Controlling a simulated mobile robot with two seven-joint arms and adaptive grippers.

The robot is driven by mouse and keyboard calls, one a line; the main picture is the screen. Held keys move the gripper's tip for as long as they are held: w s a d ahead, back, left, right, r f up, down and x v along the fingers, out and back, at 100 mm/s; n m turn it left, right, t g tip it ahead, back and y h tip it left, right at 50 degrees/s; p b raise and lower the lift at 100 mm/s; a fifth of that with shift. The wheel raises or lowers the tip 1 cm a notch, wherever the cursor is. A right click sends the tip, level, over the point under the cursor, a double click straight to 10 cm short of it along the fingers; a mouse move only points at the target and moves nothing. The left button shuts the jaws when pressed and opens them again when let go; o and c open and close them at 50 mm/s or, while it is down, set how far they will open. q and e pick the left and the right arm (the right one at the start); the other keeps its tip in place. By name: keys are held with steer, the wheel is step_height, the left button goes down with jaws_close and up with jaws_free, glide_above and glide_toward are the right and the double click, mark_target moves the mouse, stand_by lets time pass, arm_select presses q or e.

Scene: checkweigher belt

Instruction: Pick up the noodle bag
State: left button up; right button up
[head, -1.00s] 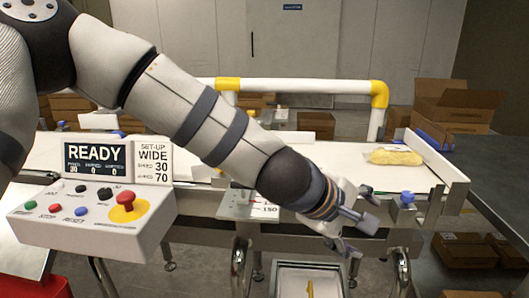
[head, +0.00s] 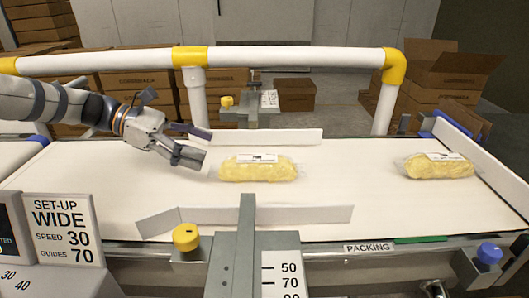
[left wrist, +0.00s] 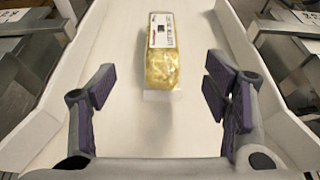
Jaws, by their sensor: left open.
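A noodle bag (head: 258,168), yellow in clear wrap with a white label, lies on the white belt (head: 330,185) between two low guide walls. A second similar bag (head: 438,166) lies further right on the belt. My left gripper (head: 200,146) is open and empty, just left of the nearer bag and above the belt. In the left wrist view a bag (left wrist: 170,50) lies ahead, beyond and between the open fingers (left wrist: 160,100), with its label facing up. The gripper does not touch it. My right gripper is not in view.
A far guide wall (head: 265,136) and a near guide wall (head: 310,214) flank the nearer bag. A white rail (head: 290,58) with yellow corners crosses behind the belt. A set-up sign (head: 65,225) stands front left. Cardboard boxes (head: 450,80) stand behind.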

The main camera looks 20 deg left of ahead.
mark_target(251, 164)
arm_select(q)
steer(key=shift+w+d+f, duration=0.25)
steer(key=shift+w+d, duration=0.15)
steer(key=shift+w, duration=0.15)
steer(key=d, duration=0.1)
steer(key=d+f+b, duration=0.1)
steer(key=d, duration=0.1)
steer(key=shift+d, duration=0.2)
steer(key=x, duration=0.2)
steer(key=b+x, duration=0.1)
steer(key=x, duration=0.3)
steer(key=shift+w+d+f, duration=0.15)
steer(key=shift+w+f, duration=0.1)
steer(key=shift+f, duration=0.2)
steer(key=shift+w+d, duration=0.2)
steer(key=shift+d, duration=0.1)
steer(key=shift+r, duration=0.1)
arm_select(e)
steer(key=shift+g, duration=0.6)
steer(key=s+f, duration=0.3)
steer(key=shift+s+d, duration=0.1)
arm_select(q)
steer(key=c, duration=1.5)
